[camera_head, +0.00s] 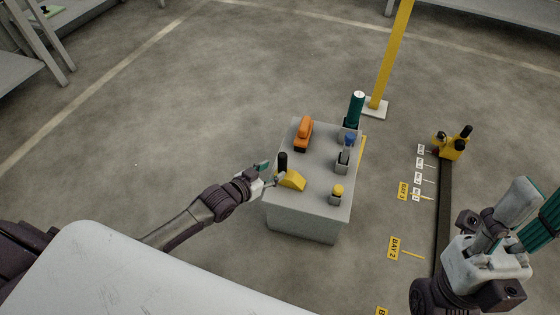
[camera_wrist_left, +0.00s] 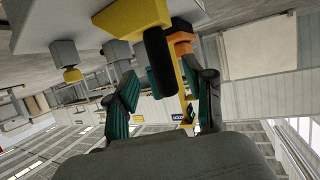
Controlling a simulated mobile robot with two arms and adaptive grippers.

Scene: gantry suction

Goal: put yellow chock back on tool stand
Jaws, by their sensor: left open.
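The yellow chock (camera_head: 292,180) with its upright black handle (camera_head: 283,160) sits on the front left of the grey tool stand's top (camera_head: 315,185). My left gripper (camera_head: 270,173) is open at the chock's left side, close to the handle. In the left wrist view, the black handle (camera_wrist_left: 158,60) shows between the spread teal fingers, with the yellow body (camera_wrist_left: 130,15) behind it. I cannot tell whether the fingers touch it. My right gripper (camera_head: 515,215) is at the lower right, away from the stand; its jaw state is unclear.
An orange tool (camera_head: 304,132), a dark green cylinder (camera_head: 355,108), a blue-topped item (camera_head: 346,150) and a yellow-knobbed item (camera_head: 337,194) stand on the tool stand. A yellow post (camera_head: 390,55) rises behind. A dark rail (camera_head: 444,210) runs at right. Floor left is clear.

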